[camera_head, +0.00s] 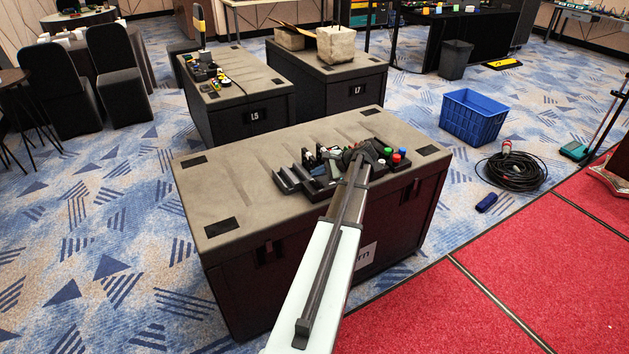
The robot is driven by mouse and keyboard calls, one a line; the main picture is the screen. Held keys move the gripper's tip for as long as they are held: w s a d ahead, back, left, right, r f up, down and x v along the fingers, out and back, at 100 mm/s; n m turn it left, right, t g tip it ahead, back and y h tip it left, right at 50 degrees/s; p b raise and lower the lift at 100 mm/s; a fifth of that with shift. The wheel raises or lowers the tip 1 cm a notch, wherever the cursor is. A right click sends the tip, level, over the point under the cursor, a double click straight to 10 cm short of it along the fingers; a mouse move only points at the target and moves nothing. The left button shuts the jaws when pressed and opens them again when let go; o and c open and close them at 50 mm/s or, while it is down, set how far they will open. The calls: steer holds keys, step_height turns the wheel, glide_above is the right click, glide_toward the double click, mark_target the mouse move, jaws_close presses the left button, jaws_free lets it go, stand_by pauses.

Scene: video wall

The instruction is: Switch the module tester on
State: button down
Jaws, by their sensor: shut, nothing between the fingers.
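My arm reaches up from the bottom of the picture over the nearest dark flight case. My gripper (362,154) is at the arm's far end, small and dark, low over the devices on the case lid; it is shut with nothing in it. Just right of it is a dark box with coloured caps (397,160), among them red, green and blue ones. Left of it are a cluster of small dark and teal parts (318,164) and dark slotted trays (288,180). I cannot tell which device is the module tester, nor see its switch; my gripper and arm hide part of the group.
The near case (240,192) has bare lid on its left. Behind stand two more cases, L5 (240,112) and L7 (345,97). A blue crate (474,116) and a coiled black cable (511,172) lie on the carpet to the right.

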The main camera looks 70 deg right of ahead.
mark_target(319, 183)
steer(key=shift+r, duration=0.15)
steer(key=shift+s+a+r, duration=0.15)
steer(key=shift+r, duration=1.05)
steer(key=shift+s+a+r, duration=0.1)
steer(key=shift+s+r, duration=0.05)
steer(key=shift+r, duration=1)
